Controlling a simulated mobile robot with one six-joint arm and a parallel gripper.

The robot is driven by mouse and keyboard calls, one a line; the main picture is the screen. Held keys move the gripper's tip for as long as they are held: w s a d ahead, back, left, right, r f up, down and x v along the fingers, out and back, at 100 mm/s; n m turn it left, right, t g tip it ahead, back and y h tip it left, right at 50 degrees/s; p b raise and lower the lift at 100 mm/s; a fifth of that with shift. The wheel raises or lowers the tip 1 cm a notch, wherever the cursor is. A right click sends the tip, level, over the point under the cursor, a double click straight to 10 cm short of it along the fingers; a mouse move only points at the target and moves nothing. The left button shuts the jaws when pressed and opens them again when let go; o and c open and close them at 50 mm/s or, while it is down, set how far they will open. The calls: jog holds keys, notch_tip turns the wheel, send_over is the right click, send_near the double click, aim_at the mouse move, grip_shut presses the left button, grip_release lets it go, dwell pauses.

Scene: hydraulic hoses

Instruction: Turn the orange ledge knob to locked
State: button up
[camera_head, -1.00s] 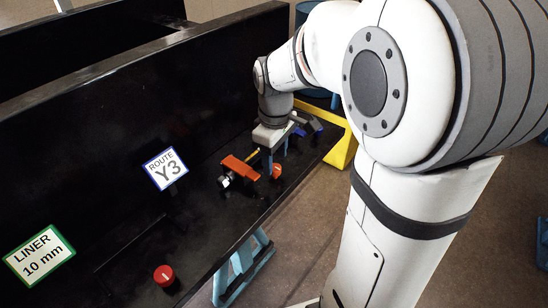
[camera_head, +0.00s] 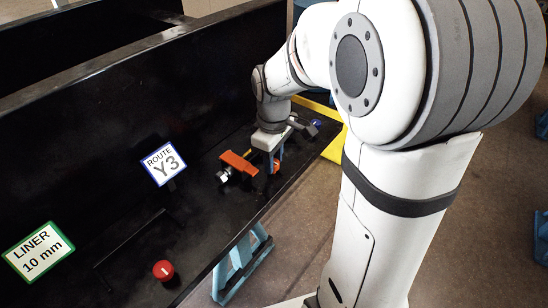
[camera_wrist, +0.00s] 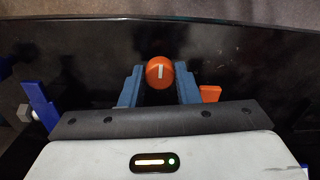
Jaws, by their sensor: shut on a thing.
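The orange ledge knob (camera_wrist: 159,72) is round, with a white line on its face. The line runs nearly straight up and down in the wrist view. My gripper (camera_wrist: 158,80) has one blue-grey finger on each side of the knob and is shut on it. In the head view the knob (camera_head: 276,167) shows partly behind the fingers of my gripper (camera_head: 272,160), low over the black ledge. I cannot make out any locked mark beside the knob.
An orange-red handle on a metal fitting (camera_head: 237,163) sits close to my gripper's left. A blue part (camera_head: 316,124) lies farther along the ledge. A red knob (camera_head: 163,270) stands at the near end. A tall black panel (camera_head: 100,150) with signs borders the ledge.

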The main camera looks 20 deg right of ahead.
jog(key=shift+c, duration=0.4)
jog(key=shift+m, duration=0.3)
jog(key=m, duration=0.3)
jog(key=shift+m+b, duration=0.3)
jog(key=m, duration=0.4)
jog(key=shift+m, duration=0.3)
jog(key=m+b, duration=0.1)
jog(key=m, duration=0.7)
jog(key=shift+m, duration=0.3)
jog(key=o, duration=1)
